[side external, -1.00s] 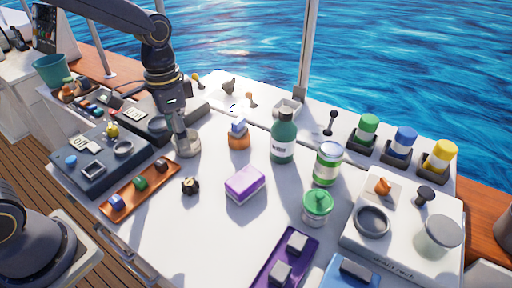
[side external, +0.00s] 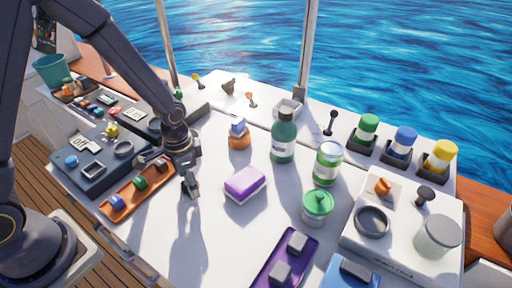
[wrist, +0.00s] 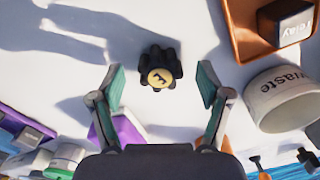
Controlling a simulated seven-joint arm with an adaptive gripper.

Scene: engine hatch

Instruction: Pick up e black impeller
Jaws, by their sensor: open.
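The black impeller (wrist: 152,78) shows in the wrist view as a dark lobed piece with a gold centre bearing a dark mark. It sits on the white table between my gripper's fingertips in the picture, apart from both, with a gap on each side. My gripper (wrist: 161,84) is open and empty, with its teal-padded fingers spread. In the side view my gripper (side external: 189,190) points down low over the table at the impeller's spot and mostly hides the impeller.
An orange tray (side external: 118,206) with small blocks lies just left of my gripper. The purple and white sponge (side external: 245,184) lies to its right. A pale cup marked "waste" (wrist: 290,100) stands close by in the wrist view. Table in front is clear.

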